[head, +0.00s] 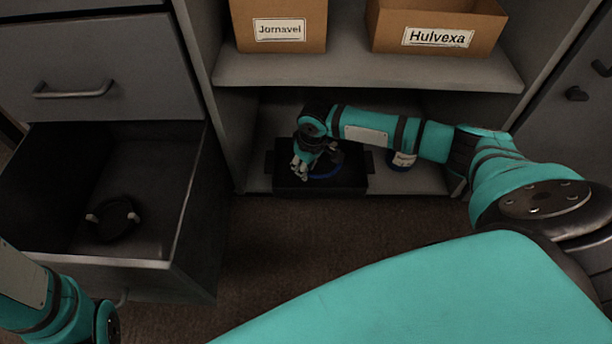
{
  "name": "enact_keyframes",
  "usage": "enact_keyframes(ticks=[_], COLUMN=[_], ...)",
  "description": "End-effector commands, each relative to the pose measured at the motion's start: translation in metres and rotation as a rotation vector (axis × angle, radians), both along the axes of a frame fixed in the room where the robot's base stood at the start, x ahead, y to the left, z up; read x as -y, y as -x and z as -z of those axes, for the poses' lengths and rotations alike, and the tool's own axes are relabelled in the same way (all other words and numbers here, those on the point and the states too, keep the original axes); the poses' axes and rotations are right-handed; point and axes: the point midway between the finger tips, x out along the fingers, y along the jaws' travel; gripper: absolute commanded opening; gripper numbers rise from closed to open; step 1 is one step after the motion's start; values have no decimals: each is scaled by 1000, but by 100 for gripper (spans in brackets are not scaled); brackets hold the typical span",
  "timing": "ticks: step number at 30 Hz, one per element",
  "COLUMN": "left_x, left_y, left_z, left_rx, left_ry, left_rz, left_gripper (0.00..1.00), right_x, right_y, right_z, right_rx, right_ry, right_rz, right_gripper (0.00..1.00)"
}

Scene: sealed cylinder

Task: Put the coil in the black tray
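A black tray (345,181) stands on the lowest shelf of the cabinet. A blue, curved thing (326,175), possibly a coil, shows in the tray beneath my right wrist and is partly hidden. My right gripper (300,171) points down at the left part of the tray, close beside the blue thing. Its fingers are small and dark here, so their opening and any contact are unclear. A dark ring-shaped thing (113,219) with two pale spots, possibly another coil, lies in the open drawer. My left arm shows at lower left, but its gripper is out of view.
The open drawer (185,205) juts out at left. A labelled container (403,160) stands right of the tray, partly behind my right arm. Cardboard boxes marked Jornavel (279,29) and Hulvexa (437,37) stand on the shelf above (365,72), which is over my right forearm.

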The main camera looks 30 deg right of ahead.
Motion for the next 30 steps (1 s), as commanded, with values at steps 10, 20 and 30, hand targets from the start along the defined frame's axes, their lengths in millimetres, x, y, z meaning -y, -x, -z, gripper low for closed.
enact_keyframes(ticks=[10, 20, 30], left_x=[0, 0, 0], left_y=[4, 4, 4], left_z=[38, 32, 33], left_rx=[10, 13, 13], left_ry=[0, -1, -1], left_rz=[0, 0, 0], left_gripper=[34, 34, 34], right_x=[0, 0, 0], right_y=[0, 0, 1], right_z=[47, 46, 47], right_rx=[1, -1, -1], right_ry=[1, 1, 1], right_rz=[0, 1, 0], right_gripper=[0, 0, 45])
